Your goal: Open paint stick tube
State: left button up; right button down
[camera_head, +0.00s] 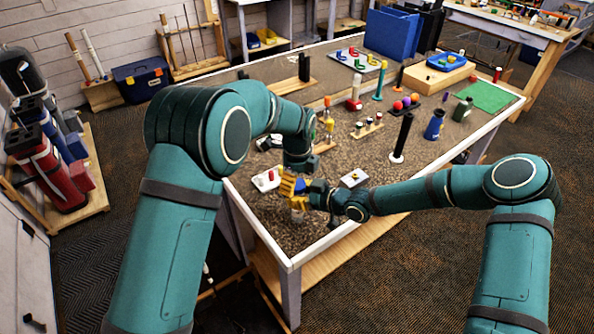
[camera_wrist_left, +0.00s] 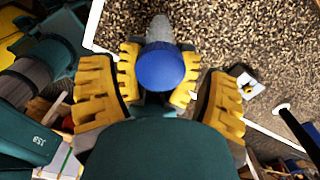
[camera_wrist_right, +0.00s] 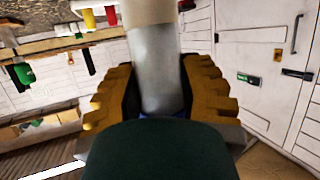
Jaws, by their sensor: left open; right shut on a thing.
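The paint stick tube (camera_wrist_right: 157,70) is a grey cylinder with a pale beige end, standing between the yellow fingers of my right gripper (camera_wrist_right: 157,85), which is shut on it. In the left wrist view its round blue cap (camera_wrist_left: 160,68) faces the camera. My left gripper (camera_wrist_left: 160,92) is open, with its yellow fingers spread on both sides of the cap and apart from it. In the head view my left gripper (camera_head: 290,183) is just above my right gripper (camera_head: 304,196), near the table's front corner. The fingers hide most of the tube there.
The speckled worktable (camera_head: 340,215) has a white rim. A white block with red parts (camera_head: 266,180) lies left of the grippers, and a small pale plate (camera_head: 354,178) lies to the right. A black upright post (camera_head: 402,137) stands farther right.

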pick_arm(q)
jog(key=shift+f, duration=0.7)
jog(key=c, duration=1.3)
jog(key=o, duration=1.2)
jog(key=shift+o, duration=0.2)
jog(key=shift+r, duration=0.15)
jog(key=shift+r, duration=2.15)
pick_arm(e)
jog(key=c, duration=0.5)
grip_release()
